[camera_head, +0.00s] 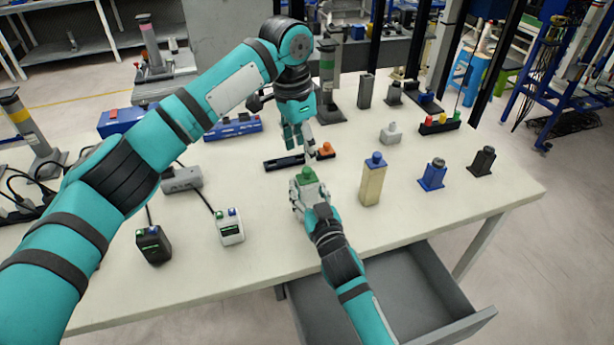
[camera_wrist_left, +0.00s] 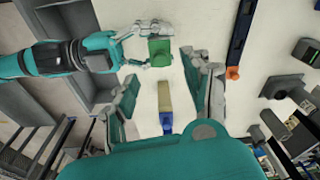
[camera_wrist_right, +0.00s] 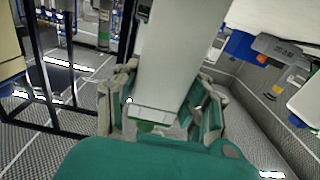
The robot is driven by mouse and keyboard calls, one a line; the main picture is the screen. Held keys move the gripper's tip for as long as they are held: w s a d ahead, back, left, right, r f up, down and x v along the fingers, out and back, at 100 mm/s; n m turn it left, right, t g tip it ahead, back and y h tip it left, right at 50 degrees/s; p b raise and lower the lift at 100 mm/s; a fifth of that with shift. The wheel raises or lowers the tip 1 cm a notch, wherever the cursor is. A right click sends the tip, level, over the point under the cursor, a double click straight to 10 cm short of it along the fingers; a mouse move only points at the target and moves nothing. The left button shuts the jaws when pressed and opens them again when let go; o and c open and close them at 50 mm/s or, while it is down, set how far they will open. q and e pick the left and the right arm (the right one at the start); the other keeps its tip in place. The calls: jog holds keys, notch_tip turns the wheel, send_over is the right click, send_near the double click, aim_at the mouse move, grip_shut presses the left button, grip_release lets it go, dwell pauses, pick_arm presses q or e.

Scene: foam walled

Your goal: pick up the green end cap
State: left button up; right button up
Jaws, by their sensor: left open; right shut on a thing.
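The green end cap (camera_head: 306,174) sits on top of a pale block over the middle of the table, and its square green top shows in the left wrist view (camera_wrist_left: 159,52). My right gripper (camera_head: 310,194) is shut on this pale block, just below the cap. In the right wrist view the pale block (camera_wrist_right: 178,60) lies between the fingers, with a bit of green at its lower end. I cannot tell whether it touches the table. My left gripper (camera_head: 306,150) is open and empty, behind and above the green cap, pointing down.
A beige block with a blue top (camera_head: 373,180) stands right of my right gripper. A black bar (camera_head: 284,162) and an orange piece (camera_head: 326,149) lie behind the cap. A blue piece (camera_head: 432,175) is farther right. An open grey drawer (camera_head: 390,295) juts from the table's front.

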aim_at(307, 169)
pick_arm(q)
jog(key=shift+w+d+f, duration=0.1)
jog(key=shift+d+f, duration=0.05)
jog(key=shift+f, duration=0.9)
jog(key=shift+w+d+f, duration=0.1)
jog(key=shift+d+f, duration=0.1)
jog(key=shift+f, duration=0.8)
jog(key=shift+w+d+f, duration=0.1)
jog(key=shift+d+f, duration=0.05)
jog(key=shift+f, duration=0.9)
grip_shut()
